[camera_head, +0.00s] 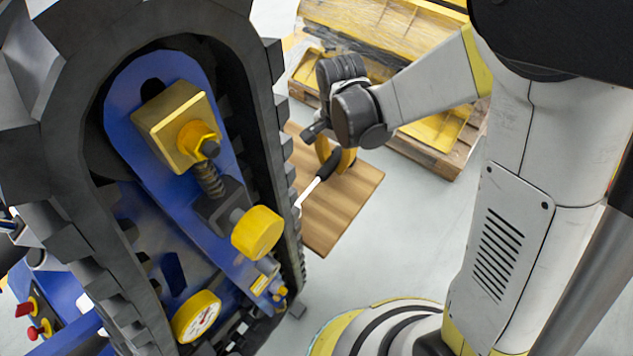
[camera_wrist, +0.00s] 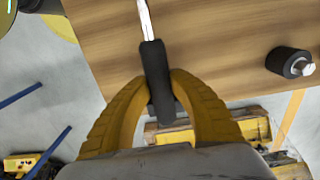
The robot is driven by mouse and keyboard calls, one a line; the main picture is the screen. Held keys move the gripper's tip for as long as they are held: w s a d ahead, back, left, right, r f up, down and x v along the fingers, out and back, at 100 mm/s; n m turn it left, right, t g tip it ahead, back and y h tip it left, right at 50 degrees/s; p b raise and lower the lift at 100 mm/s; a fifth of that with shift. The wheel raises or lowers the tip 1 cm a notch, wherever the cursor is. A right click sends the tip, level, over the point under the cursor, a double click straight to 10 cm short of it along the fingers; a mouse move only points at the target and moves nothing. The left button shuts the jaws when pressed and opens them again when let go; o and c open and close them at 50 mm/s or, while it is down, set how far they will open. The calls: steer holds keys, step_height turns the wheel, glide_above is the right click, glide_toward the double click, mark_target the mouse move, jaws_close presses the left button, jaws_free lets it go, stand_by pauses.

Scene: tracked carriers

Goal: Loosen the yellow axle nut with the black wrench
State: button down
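The yellow axle nut (camera_head: 193,142) sits on a yellow block (camera_head: 165,120) on the blue frame inside the track, in the head view. A dark hex end sticks out of its middle. The black wrench has a black handle (camera_wrist: 157,78) and a bright metal shaft (camera_wrist: 146,20). In the head view it slants down-left (camera_head: 311,190) over the wooden top, right of the track and apart from the nut. My gripper (camera_wrist: 160,76) has its yellow fingers closed on the handle from both sides. The wrench's far end is out of the wrist view.
The wooden top (camera_head: 345,205) stands right of the track (camera_head: 262,130). A black cylinder with a metal end (camera_wrist: 288,62) is on it. A yellow-topped pallet (camera_head: 430,125) is behind. Grey floor is clear between.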

steer(key=shift+r+p, duration=2.55)
steer(key=shift+r, duration=0.95)
